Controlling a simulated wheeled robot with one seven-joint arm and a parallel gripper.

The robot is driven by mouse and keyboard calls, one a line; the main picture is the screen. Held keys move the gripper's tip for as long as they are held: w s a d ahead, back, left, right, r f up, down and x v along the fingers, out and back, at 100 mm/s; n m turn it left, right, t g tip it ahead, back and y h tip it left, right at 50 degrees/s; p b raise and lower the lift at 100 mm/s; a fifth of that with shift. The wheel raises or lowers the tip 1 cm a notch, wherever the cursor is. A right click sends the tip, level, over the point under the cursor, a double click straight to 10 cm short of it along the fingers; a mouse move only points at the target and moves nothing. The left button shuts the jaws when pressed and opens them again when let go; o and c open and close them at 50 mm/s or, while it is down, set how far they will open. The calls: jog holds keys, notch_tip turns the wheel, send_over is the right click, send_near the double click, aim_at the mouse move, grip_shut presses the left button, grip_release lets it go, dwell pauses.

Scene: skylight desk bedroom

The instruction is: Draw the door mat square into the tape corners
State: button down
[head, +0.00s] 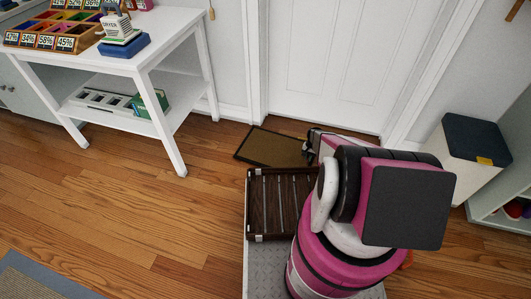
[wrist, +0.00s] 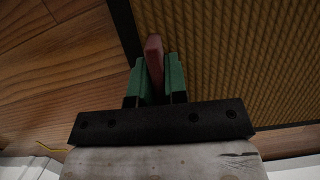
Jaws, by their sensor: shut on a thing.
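The door mat (head: 268,148) is brown with a dark border and lies on the wood floor before the white door, turned at an angle to it. Its ribbed surface fills the upper right of the wrist view (wrist: 225,60). My gripper (wrist: 156,80) has green fingers shut on a reddish-brown tab (wrist: 154,48) at the mat's dark edge. In the head view my arm hides the mat's right end and most of the gripper. A thin yellow line (wrist: 50,147) shows on the floor at the lower left of the wrist view; I cannot tell if it is a tape corner.
The white door (head: 335,60) stands behind the mat. A white table (head: 115,60) with trays and boxes is at the left. A white bin (head: 462,150) with a dark lid is at the right, beside a shelf. Wood floor (head: 130,220) is open at the left, with a grey rug (head: 40,280) at the corner.

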jog(key=shift+d, duration=2.6)
jog(key=shift+n, duration=0.3)
jog(key=shift+s+d, duration=0.35)
jog(key=shift+d, duration=0.4)
jog(key=shift+s+d, duration=0.4)
jog(key=shift+d, duration=0.35)
jog(key=shift+s+d, duration=0.35)
jog(key=shift+d, duration=0.4)
jog(key=shift+w+d, duration=0.15)
jog(key=shift+d, duration=1.2)
jog(key=shift+w+d, duration=0.15)
jog(key=shift+d, duration=1.2)
jog(key=shift+s+d, duration=0.1)
